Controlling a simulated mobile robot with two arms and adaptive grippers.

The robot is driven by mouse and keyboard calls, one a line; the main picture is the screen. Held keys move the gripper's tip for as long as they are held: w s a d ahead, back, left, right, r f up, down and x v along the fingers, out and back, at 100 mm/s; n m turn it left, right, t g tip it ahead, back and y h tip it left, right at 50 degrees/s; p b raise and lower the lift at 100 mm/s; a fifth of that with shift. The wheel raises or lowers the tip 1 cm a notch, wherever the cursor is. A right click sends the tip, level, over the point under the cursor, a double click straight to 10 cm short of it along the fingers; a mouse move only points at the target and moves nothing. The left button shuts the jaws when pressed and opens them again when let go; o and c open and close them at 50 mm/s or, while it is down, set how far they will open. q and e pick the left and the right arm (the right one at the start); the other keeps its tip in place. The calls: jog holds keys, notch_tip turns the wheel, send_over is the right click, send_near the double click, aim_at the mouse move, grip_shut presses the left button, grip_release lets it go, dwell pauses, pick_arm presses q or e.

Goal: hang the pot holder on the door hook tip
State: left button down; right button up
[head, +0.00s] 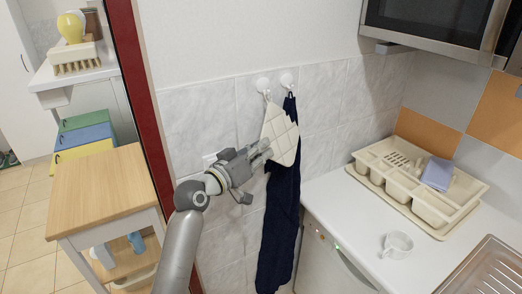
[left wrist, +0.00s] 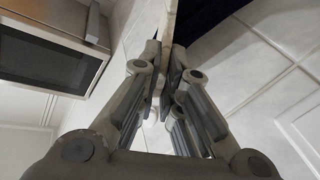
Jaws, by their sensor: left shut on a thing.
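The cream quilted pot holder (head: 283,135) is up against the tiled wall, its narrow top just under the left white hook (head: 263,84). I cannot tell whether its loop is around the hook tip or only in front of it. My left gripper (head: 262,152) is shut on the pot holder's lower left edge. In the left wrist view, the pot holder (left wrist: 169,25) shows edge-on as a thin pale strip between the fingers (left wrist: 165,75). My right gripper is in neither view.
A dark navy towel (head: 280,215) hangs from the right white hook (head: 288,80), partly behind the pot holder. A counter with a beige dish rack (head: 420,182) and a white cup (head: 397,245) is at right. A dark red door frame edge (head: 140,95) and wooden-topped cart (head: 105,188) are at left.

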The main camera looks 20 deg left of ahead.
pick_arm(q)
jog(key=shift+f, duration=0.2)
jog(key=c, duration=1.5)
grip_release()
jog(key=shift+d, duration=0.1)
jog(key=shift+r, duration=0.1)
